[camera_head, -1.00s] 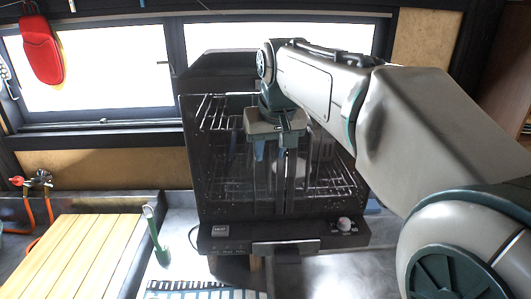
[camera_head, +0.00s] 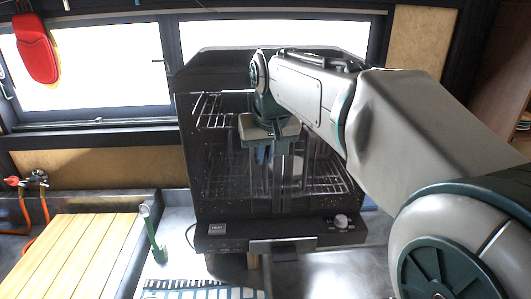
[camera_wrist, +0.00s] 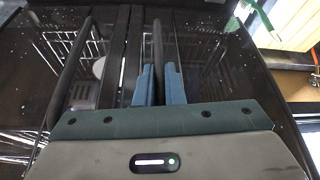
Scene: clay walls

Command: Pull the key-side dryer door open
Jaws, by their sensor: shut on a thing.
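A black dish dryer (camera_head: 285,236) with dark see-through doors stands on the counter under the window. A square key (camera_head: 217,229) sits at the left of its front panel and a round knob (camera_head: 341,221) at the right. My gripper (camera_head: 264,153) is in front of the left, key-side door (camera_head: 222,165). In the wrist view, its blue fingers are shut around an upright dark bar handle (camera_wrist: 158,42) on that door. Another dark bar handle (camera_wrist: 72,75) stands to its left there. My gripper and arm partly hide the door edges, and I cannot tell how wide any gap is.
A slatted wooden board (camera_head: 75,255) lies on the counter at the left. A green upright item (camera_head: 153,235) stands between it and the dryer. Wire racks (camera_head: 325,183) show inside the dryer. The counter (camera_head: 345,272) at front right is clear.

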